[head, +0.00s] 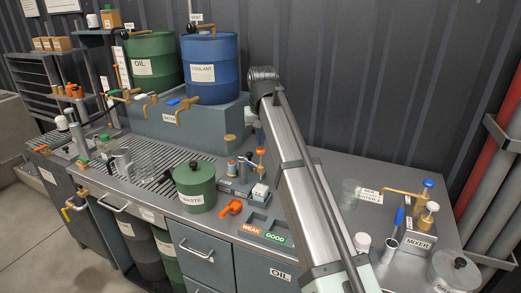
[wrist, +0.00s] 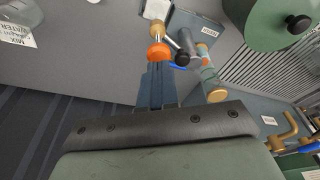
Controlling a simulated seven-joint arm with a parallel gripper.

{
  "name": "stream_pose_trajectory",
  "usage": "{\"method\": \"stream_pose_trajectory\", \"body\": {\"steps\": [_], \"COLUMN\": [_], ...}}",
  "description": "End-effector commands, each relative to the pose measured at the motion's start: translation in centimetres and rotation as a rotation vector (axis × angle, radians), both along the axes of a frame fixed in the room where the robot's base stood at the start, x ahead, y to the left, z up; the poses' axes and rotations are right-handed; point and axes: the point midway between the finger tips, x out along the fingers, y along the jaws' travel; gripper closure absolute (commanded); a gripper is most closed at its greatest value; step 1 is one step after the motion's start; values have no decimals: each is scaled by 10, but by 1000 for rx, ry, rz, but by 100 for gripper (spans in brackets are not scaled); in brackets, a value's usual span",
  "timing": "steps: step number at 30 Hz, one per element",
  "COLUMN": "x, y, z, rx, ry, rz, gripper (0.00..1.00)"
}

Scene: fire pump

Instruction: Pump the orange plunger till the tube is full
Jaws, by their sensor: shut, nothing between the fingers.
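In the head view an orange cap (head: 260,152) stands on the small pump unit behind the weak/good panel. My gripper (wrist: 158,68) is shut and empty, its blue-grey fingertips right at the orange knob; I cannot tell whether they touch it. A pale green tube (wrist: 209,77) with a brass end stands beside the knob, by a dark cylinder with a black ball; its fill level cannot be read. In the head view a brass-topped post (head: 230,146) stands left of the cap.
A green waste pot (head: 194,187) stands left of the pump, and its lid looms in the wrist view (wrist: 270,20). An orange valve handle (head: 231,207) lies in front. Oil (head: 154,62) and coolant (head: 211,68) drums stand behind. The mixer (head: 417,243) is at right.

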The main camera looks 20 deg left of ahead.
Motion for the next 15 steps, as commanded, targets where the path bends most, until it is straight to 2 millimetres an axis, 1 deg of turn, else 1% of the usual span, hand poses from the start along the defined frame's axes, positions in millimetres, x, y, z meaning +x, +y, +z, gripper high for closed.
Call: {"method": "stream_pose_trajectory", "body": {"steps": [15], "x": [0], "y": [0], "z": [-17], "rx": [1], "ry": [-1], "rz": [0], "gripper": [100]}}
